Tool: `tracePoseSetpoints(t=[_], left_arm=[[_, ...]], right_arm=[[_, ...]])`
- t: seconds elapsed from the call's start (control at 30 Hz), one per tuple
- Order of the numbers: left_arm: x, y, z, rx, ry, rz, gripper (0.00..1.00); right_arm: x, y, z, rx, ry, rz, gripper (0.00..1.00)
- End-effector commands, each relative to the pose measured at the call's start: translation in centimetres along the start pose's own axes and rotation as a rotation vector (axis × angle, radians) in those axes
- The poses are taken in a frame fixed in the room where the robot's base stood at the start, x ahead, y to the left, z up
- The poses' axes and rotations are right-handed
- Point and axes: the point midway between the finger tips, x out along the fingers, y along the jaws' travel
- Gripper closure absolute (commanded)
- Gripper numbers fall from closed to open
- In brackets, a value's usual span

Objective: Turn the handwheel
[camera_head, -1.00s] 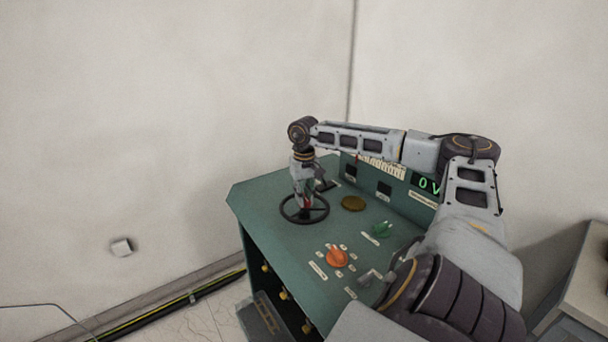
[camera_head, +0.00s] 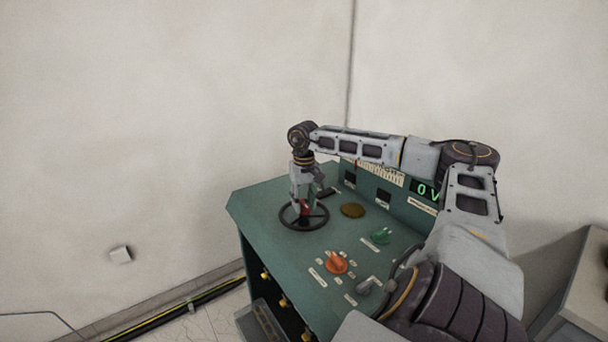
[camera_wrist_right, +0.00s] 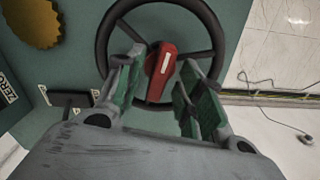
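The black handwheel (camera_head: 322,221) with spokes lies on the far left part of a green console top. It also shows in the right wrist view (camera_wrist_right: 206,17), with a red handle (camera_wrist_right: 162,68) bearing a white stripe at its centre. My right gripper (camera_head: 304,204) points down over the wheel's centre. In the right wrist view my right gripper (camera_wrist_right: 155,85) has its two green-padded fingers apart, one on each side of the red handle, with gaps between. Whether the fingertips touch the wheel's spokes cannot be told. My left gripper is not in view.
The green console (camera_head: 262,206) carries an orange knob (camera_head: 336,262), a green knob (camera_head: 381,236) and a brown-gold disc (camera_head: 352,210). A display (camera_head: 427,189) reads 0 V. A grey cabinet (camera_head: 580,290) stands at the right. Wall surrounds the console's back.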

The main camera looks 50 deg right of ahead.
Motion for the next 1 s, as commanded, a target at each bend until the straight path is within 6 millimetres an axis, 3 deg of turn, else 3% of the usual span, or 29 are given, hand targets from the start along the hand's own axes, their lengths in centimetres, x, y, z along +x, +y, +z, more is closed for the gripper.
tracePoseSetpoints(t=[0.53, 1.0], left_arm=[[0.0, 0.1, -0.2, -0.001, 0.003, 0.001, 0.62], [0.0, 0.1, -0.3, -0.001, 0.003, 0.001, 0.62]], right_arm=[[-6.4, -0.1, 0.0, -0.001, 0.003, -0.004, 0.62], [-9.9, -0.1, 0.0, -0.001, 0.003, -0.004, 0.62]])
